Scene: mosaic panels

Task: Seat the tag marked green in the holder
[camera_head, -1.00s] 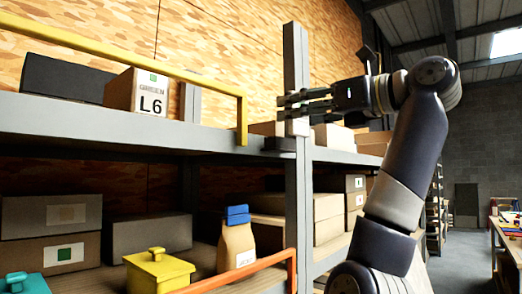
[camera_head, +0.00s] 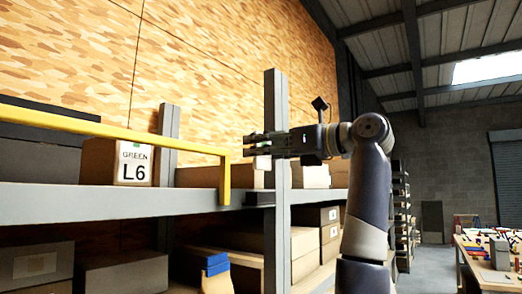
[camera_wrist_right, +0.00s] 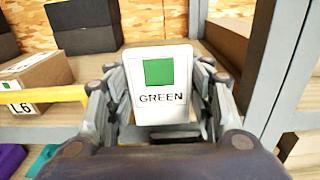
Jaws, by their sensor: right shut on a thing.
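My right gripper (camera_head: 258,144) is shut on a white tag with a green square and the word GREEN (camera_wrist_right: 163,85). The tag stands upright between the fingers in the wrist view; in the head view only a small white part of the tag (camera_head: 262,163) shows below the fingers. A small dark holder (camera_head: 260,198) sits at the shelf's front edge, beside the grey post. The tag is above it with a visible gap. In the wrist view a dark piece, likely the holder (camera_wrist_right: 174,131), shows just below the tag, partly hidden by my gripper. My left gripper is not in view.
A cardboard box labelled GREEN L6 (camera_head: 118,162) stands on the upper shelf (camera_head: 110,205), behind a yellow rail (camera_head: 226,172). The grey post (camera_head: 277,220) rises close to my gripper. More boxes stand on the lower shelf. A cluttered workbench (camera_head: 475,242) is at the right.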

